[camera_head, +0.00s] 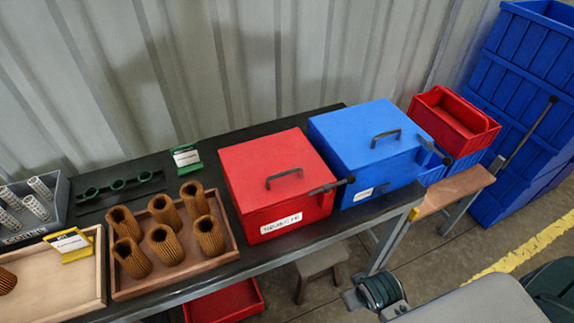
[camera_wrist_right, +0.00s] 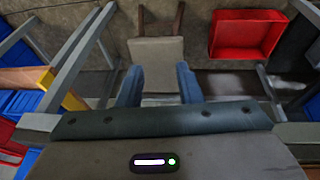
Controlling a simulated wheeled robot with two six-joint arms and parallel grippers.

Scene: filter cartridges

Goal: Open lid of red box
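The red box (camera_head: 262,203) stands on the dark table, its lid (camera_head: 262,160) down flat on top. A dark bar handle (camera_head: 284,178) is on the lid, a dark lever (camera_head: 332,186) sticks out at its right side, and a white label (camera_head: 281,223) is on the front. My right gripper (camera_wrist_right: 158,84) shows in the right wrist view with its two blue fingers apart and nothing between them. It points down past the table toward the floor, away from the red box. My left gripper is not in view.
A blue box (camera_head: 350,150) with its own handle stands close to the right of the red box. A wooden tray (camera_head: 222,253) with several brown pleated cartridges is to the left. A stool (camera_wrist_right: 155,62) and a red bin (camera_wrist_right: 245,36) are on the floor.

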